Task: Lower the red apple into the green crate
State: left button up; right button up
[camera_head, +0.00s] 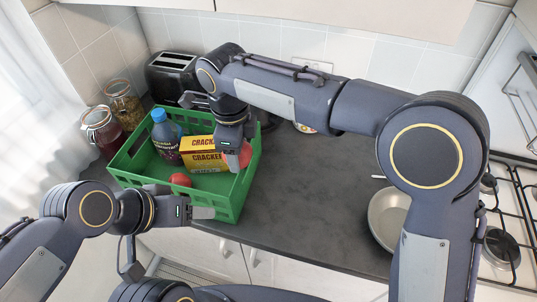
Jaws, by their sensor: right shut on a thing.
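The green crate (215,205) stands on the dark counter at the left. My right gripper (238,148) points down over the right part of the crate, shut on a round red thing, apparently the red apple (246,156). The gripper hides much of it, and I cannot tell whether it touches the crate floor or the box beside it. Another round red item (180,180) lies in the front of the crate. My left gripper (204,213) is at the crate's front wall; its jaw gap cannot be made out.
In the crate are a blue-capped bottle (166,140) and a yellow cracker box (200,160). Two jars (124,102) and a black toaster (170,75) stand behind and left. A pan (385,215) and the hob (505,225) are right. The counter's middle is clear.

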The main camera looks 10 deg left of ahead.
jog(key=w+a+f, duration=0.1)
jog(key=w+a, duration=0.1)
jog(key=a, duration=0.6)
jog(key=shift+w+a, duration=0.25)
jog(key=shift+a, duration=0.1)
jog(key=shift+f+b, duration=4.35)
jog(key=shift+f, duration=2.7)
jog(key=shift+f+b, duration=1.45)
jog(key=shift+f, duration=0.9)
